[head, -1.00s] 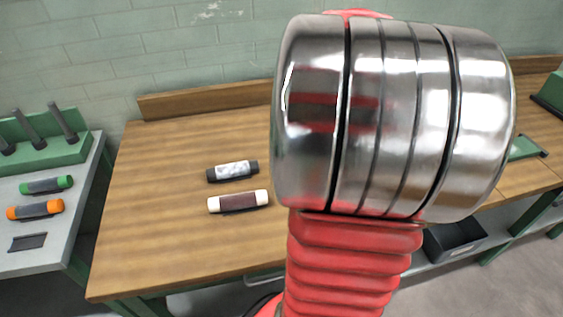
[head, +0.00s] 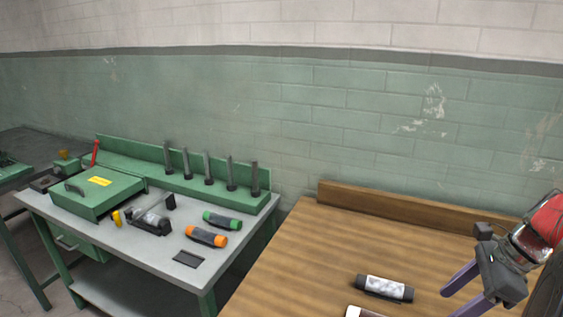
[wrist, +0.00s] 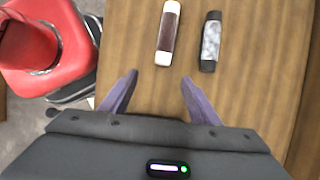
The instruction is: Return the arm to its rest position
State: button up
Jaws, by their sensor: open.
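My gripper (head: 450,303) shows at the right edge of the head view, with its two purple fingers spread and pointing down-left over the wooden table. In the wrist view my gripper (wrist: 159,77) is open, with only bare tabletop between the fingertips. A black-ended bobbin with pale mottled winding (head: 385,288) lies on the table; it also shows in the wrist view (wrist: 210,42). A white-ended bobbin with brown winding (wrist: 169,32) lies beside it, partly cut off at the bottom of the head view (head: 362,312). Neither is held.
The wooden table (head: 310,250) has a raised back board (head: 400,208). Left of it, a grey-topped bench (head: 130,235) carries a green rack with several dark pegs (head: 208,172), a green bobbin (head: 222,220), an orange bobbin (head: 206,237) and a green box (head: 100,190).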

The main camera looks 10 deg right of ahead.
jog(key=a+r+n+t+h, duration=0.3)
jog(key=a+n, duration=2.1)
jog(key=a, duration=0.3)
jog(key=shift+s+n+h, duration=0.3)
jog(key=shift+s+n, duration=0.1)
jog(key=shift+s, duration=0.05)
